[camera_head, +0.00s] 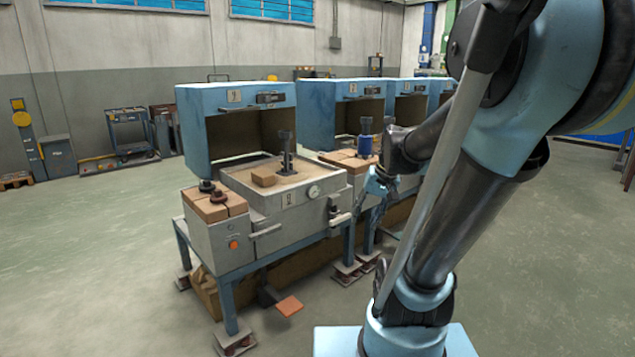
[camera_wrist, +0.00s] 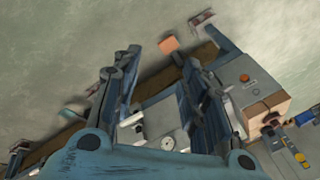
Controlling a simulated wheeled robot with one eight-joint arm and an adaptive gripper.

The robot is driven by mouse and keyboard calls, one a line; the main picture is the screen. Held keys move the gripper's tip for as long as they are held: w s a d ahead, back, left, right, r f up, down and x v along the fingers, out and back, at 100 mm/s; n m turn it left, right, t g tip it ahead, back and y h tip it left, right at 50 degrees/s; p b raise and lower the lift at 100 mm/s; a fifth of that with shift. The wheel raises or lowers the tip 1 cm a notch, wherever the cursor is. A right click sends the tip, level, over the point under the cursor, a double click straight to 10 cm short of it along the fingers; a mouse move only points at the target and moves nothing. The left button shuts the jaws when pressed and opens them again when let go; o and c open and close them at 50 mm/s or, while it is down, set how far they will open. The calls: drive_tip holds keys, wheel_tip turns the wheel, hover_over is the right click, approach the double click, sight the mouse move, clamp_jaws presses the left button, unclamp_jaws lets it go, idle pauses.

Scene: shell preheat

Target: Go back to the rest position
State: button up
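My gripper (camera_head: 374,195) hangs beside the right front of the nearest blue-hooded station (camera_head: 290,230), partly overlapped by my arm in the head view. In the wrist view my gripper (camera_wrist: 160,56) shows two dark fingers spread apart, with nothing between them but floor and parts of the station behind. The gauge also shows in the wrist view (camera_wrist: 168,143).
More blue-hooded stations (camera_head: 328,112) stand in a row behind. An orange pedal (camera_head: 289,306) sticks out low in front. A cart (camera_head: 130,132) stands by the wall. The floor at left is clear.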

drive_tip(key=s+d+f+h, duration=0.1)
drive_tip(key=s+d+f, duration=0.1)
drive_tip(key=s, duration=0.4)
drive_tip(key=s+d+f+n+h, duration=0.1)
drive_tip(key=s+d+f+h, duration=0.1)
drive_tip(key=s+f, duration=0.3)
drive_tip(key=shift+s+d, duration=0.35)
drive_tip(key=shift+s, duration=0.5)
drive_tip(key=shift+w+f, duration=0.15)
drive_tip(key=shift+w, duration=0.3)
